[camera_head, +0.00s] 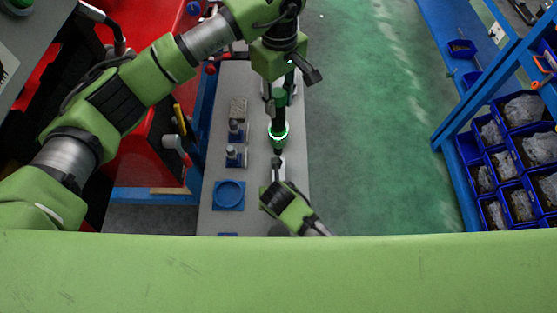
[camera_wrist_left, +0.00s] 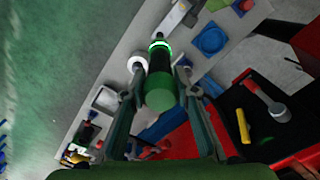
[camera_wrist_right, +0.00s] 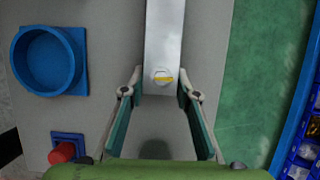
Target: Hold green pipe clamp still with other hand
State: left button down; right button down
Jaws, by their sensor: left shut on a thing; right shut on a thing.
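My left gripper (camera_head: 280,88) is shut on a black and green cylindrical tool (camera_head: 278,128) with a lit green ring. The tool hangs upright above the workbench, its tip near a silver bar (camera_head: 277,163). In the left wrist view the tool (camera_wrist_left: 160,92) lies between the fingers. My right gripper (camera_head: 272,184) is low at the bench, at the near end of the bar. In the right wrist view its fingers (camera_wrist_right: 160,90) flank the grey metal bar (camera_wrist_right: 165,35), which has a yellow-marked bolt at its end. No green pipe clamp can be told apart clearly.
A blue round holder (camera_head: 229,195) and several small metal parts on blue bases (camera_head: 236,155) stand left of the tool on the narrow grey bench (camera_head: 205,218). Blue bins (camera_head: 500,165) stand at the right. The green floor (camera_head: 375,130) between is clear.

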aim_at(279, 119)
pick_arm(q)
jog(key=shift+f, duration=2.3)
jog(key=shift+d+n, duration=0.1)
jog(key=shift+n, duration=0.6)
jog(key=shift+f, duration=1.1)
dwell(2.4)
